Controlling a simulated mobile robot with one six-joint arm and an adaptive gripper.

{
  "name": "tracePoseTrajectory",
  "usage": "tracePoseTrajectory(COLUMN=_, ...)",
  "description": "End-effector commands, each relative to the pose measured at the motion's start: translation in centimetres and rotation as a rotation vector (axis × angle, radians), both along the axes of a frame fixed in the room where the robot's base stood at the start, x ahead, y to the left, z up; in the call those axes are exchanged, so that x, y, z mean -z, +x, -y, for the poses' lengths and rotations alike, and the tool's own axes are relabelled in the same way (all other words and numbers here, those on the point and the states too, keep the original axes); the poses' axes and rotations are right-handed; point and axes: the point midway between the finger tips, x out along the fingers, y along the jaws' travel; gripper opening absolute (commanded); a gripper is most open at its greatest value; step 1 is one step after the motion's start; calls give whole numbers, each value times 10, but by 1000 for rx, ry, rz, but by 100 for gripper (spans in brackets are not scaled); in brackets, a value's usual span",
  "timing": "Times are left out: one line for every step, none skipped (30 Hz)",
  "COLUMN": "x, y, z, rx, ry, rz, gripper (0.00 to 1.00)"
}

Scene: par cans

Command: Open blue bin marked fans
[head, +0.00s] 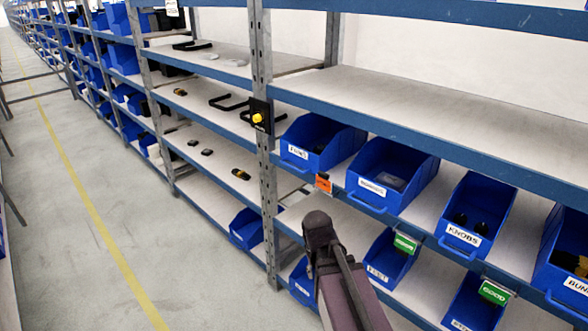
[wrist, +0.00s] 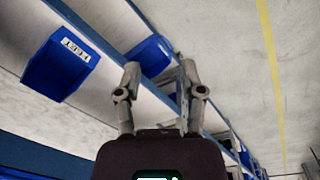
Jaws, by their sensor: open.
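A blue open-topped bin (head: 318,142) sits at the left end of the bin row on the middle shelf. Its small white label appears to read FANS, though the print is blurred. My arm reaches up from the bottom of the head view, in front of the lower shelf and below this bin. In the wrist view my gripper (wrist: 163,85) has its two fingers spread with nothing between them. The fingers point toward a blue bin (wrist: 148,57) behind them, whose label does not show. Another blue bin (wrist: 58,66) with a small unclear label is at the left.
A bin marked KNOBS (head: 478,212) and another labelled bin (head: 392,172) share the middle shelf. Lower bins (head: 390,258) have green tags beside them. A grey upright post (head: 263,130) with a yellow-buttoned box stands left of the bins. The aisle floor (head: 90,220) is clear.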

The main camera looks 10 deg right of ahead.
Motion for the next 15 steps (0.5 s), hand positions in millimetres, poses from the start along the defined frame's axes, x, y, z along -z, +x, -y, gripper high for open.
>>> tracePoseTrajectory(x=2, y=14, z=-1, rx=-14, ry=-32, rz=8, gripper=51)
tracePoseTrajectory(x=2, y=22, z=0, rx=-22, ry=-56, rz=14, gripper=51)
tracePoseTrajectory(x=2, y=32, z=1, rx=-34, ry=-92, rz=23, gripper=51)
tracePoseTrajectory(x=2, y=42, z=3, rx=-43, ry=-121, rz=31, gripper=51)
tracePoseTrajectory(x=2, y=51, z=4, rx=-54, ry=-153, rz=39, gripper=51)
tracePoseTrajectory(x=1, y=65, z=5, rx=-70, ry=-200, rz=51, gripper=51)
tracePoseTrajectory(x=0, y=76, z=5, rx=-84, ry=-236, rz=61, gripper=51)
tracePoseTrajectory(x=-1, y=87, z=6, rx=-97, ry=-274, rz=73, gripper=51)
tracePoseTrajectory(x=-4, y=103, z=5, rx=-117, ry=-327, rz=88, gripper=51)
tracePoseTrajectory(x=-6, y=115, z=5, rx=-131, ry=-366, rz=100, gripper=51)
tracePoseTrajectory(x=-8, y=127, z=4, rx=-147, ry=-406, rz=113, gripper=51)
tracePoseTrajectory(x=-12, y=143, z=2, rx=-169, ry=-460, rz=130, gripper=51)
tracePoseTrajectory(x=-15, y=155, z=0, rx=-185, ry=-502, rz=142, gripper=51)
tracePoseTrajectory(x=-18, y=167, z=-2, rx=-202, ry=-542, rz=156, gripper=51)
tracePoseTrajectory(x=-23, y=183, z=-6, rx=-225, ry=-597, rz=174, gripper=51)
